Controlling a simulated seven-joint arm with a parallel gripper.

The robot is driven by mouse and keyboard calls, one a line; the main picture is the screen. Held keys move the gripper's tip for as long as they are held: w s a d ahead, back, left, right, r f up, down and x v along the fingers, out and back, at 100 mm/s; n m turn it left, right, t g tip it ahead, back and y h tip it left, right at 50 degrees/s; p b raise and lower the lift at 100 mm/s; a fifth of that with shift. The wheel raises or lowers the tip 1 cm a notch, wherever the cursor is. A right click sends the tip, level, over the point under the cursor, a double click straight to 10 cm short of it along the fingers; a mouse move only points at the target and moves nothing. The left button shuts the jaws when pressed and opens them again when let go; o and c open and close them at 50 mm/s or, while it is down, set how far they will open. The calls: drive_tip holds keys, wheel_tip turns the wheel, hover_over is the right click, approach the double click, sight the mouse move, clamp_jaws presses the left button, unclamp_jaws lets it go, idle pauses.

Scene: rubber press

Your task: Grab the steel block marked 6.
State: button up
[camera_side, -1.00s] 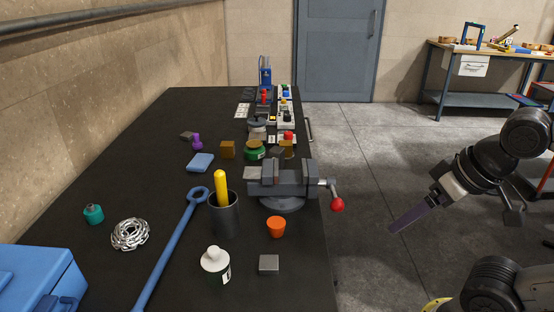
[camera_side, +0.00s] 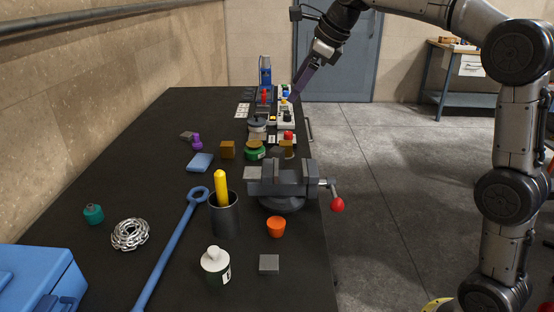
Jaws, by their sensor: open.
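Small grey steel-looking blocks lie on the black bench. One (camera_side: 269,264) is at the front, right of the white-capped bottle. Another (camera_side: 187,135) is at the far left, beside the purple object. A light grey block-like piece (camera_side: 253,173) shows at the left end of the vise. I cannot read a 6 on any of them. My gripper (camera_side: 295,95) is open and empty. It points down and left over the far right part of the bench, by the control boxes, well away from the front block.
The grey vise (camera_side: 285,178) with its red-knobbed handle stands at the right edge. A dark cup (camera_side: 224,215) with a yellow-handled tool, an orange cup (camera_side: 276,227), a blue wrench (camera_side: 172,248) and a chain (camera_side: 130,234) lie around the front.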

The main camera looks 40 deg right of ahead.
drive_tip(key=w+d+f+m, duration=0.2)
drive_tip(key=w+d+f, duration=0.25)
drive_tip(key=w, duration=0.25)
drive_tip(key=m+g, duration=0.2)
approach(279, 149)
drive_tip(key=x, duration=0.6)
drive_tip(key=shift+s+f, duration=0.2)
drive_tip(key=shift+f, duration=0.15)
drive_tip(key=shift+x, duration=3)
drive_tip(key=shift+w+a, duration=0.1)
clamp_jaws()
drive_tip(key=shift+r, duration=0.1)
drive_tip(key=shift+w+r, duration=0.1)
drive_tip(key=shift+r, duration=0.15)
